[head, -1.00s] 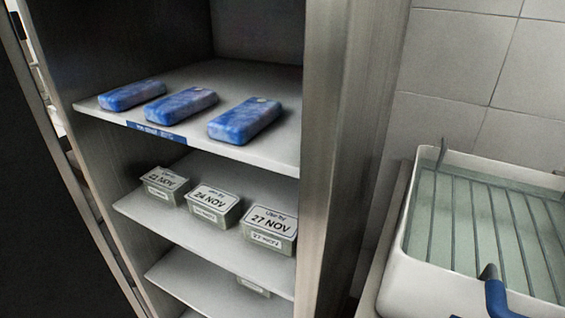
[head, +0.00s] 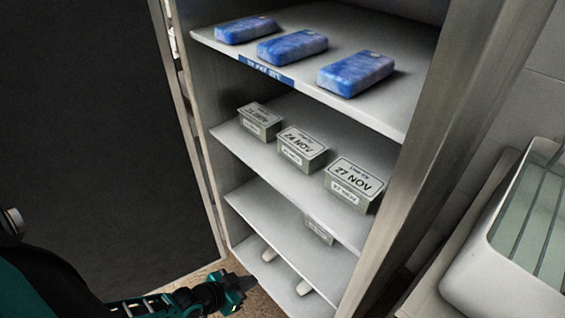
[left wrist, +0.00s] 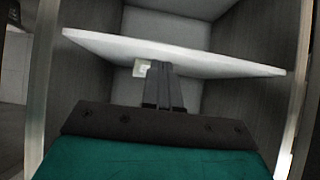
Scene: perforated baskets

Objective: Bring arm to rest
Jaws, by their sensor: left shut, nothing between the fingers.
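My left arm comes in from the lower left of the head view, low in front of the open cabinet. My left gripper (head: 238,290) is near the cabinet's lowest shelf, at its front left. In the left wrist view its two fingers (left wrist: 163,88) are together with nothing held between them, pointing into a compartment under a white shelf (left wrist: 180,55). A small pale object (left wrist: 141,67) shows just behind the fingertips; I cannot tell what it is. My right gripper is not in view.
The cabinet's upper shelf (head: 300,72) holds blue packs (head: 355,73). The shelf below (head: 285,165) holds dated boxes, including 27 NOV (head: 353,184). A dark open door (head: 90,120) stands left. A white basin (head: 515,255) with a wire rack is at right.

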